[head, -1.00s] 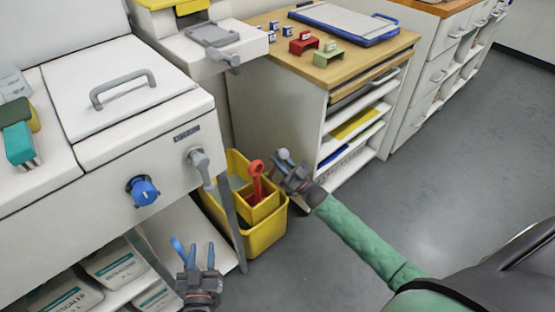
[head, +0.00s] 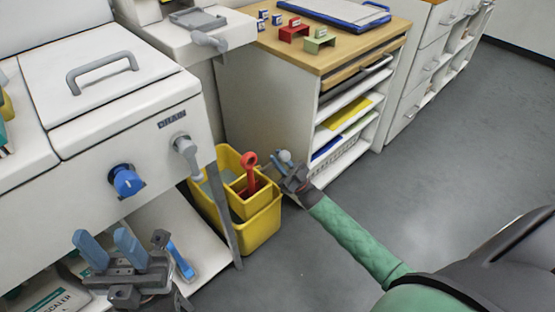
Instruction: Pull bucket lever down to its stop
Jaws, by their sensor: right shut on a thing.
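A yellow bucket (head: 262,228) stands on the floor beside the white unit, with a smaller yellow insert (head: 243,207) and a red ring-ended handle (head: 249,165) in it. My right gripper (head: 284,160) is at the bucket's upper right side, shut on the grey bucket lever, whose pale round knob (head: 285,155) shows at the fingertips. The fingers hide most of the lever. My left gripper (head: 110,243) is at the lower left in front of the white unit, with its blue fingers apart and nothing between them.
The white unit (head: 100,130) has a blue knob (head: 126,181) and a grey drain handle (head: 186,152). Its leg (head: 226,215) stands close to the bucket. A wooden-topped cabinet (head: 330,55) with open shelves is behind the bucket.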

